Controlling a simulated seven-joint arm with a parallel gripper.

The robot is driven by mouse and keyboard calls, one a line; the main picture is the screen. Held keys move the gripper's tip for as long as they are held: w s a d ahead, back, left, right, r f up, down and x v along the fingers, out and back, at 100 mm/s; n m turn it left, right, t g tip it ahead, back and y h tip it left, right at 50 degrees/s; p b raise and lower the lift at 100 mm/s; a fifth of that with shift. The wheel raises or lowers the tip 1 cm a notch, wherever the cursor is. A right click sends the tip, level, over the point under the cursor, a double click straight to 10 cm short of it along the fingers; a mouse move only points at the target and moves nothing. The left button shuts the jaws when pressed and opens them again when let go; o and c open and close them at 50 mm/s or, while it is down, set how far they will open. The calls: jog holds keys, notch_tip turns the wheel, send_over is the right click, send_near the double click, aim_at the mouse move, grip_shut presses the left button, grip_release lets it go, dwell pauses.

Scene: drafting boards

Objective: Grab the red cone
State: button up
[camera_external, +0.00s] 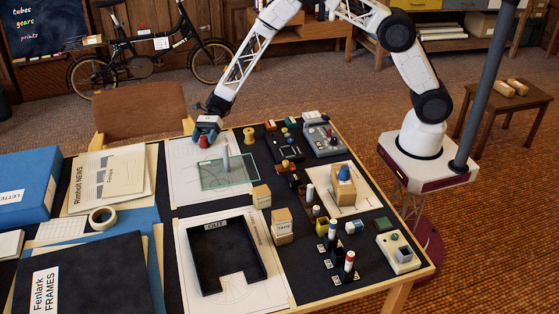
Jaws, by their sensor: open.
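A small red piece, which looks like the red cone (204,142), stands on the white drawing sheet at the far left part of the table. My gripper (207,131) points down right over it, with the jaws open around or just above its top. I cannot tell whether the fingers touch it. The gripper hides the upper part of the cone.
A yellow spool (249,136) stands just right of the gripper. A grey cylinder (226,158) and a green-edged clear sheet (243,181) are close in front.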

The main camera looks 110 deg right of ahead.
aim_at(203, 137)
jog(key=shift+w+a+f, duration=0.15)
jog(key=shift+w+a, duration=0.1)
jog(key=shift+a, duration=0.05)
dwell(0.4)
jog(key=c, duration=1)
jog(key=shift+r, duration=5.05)
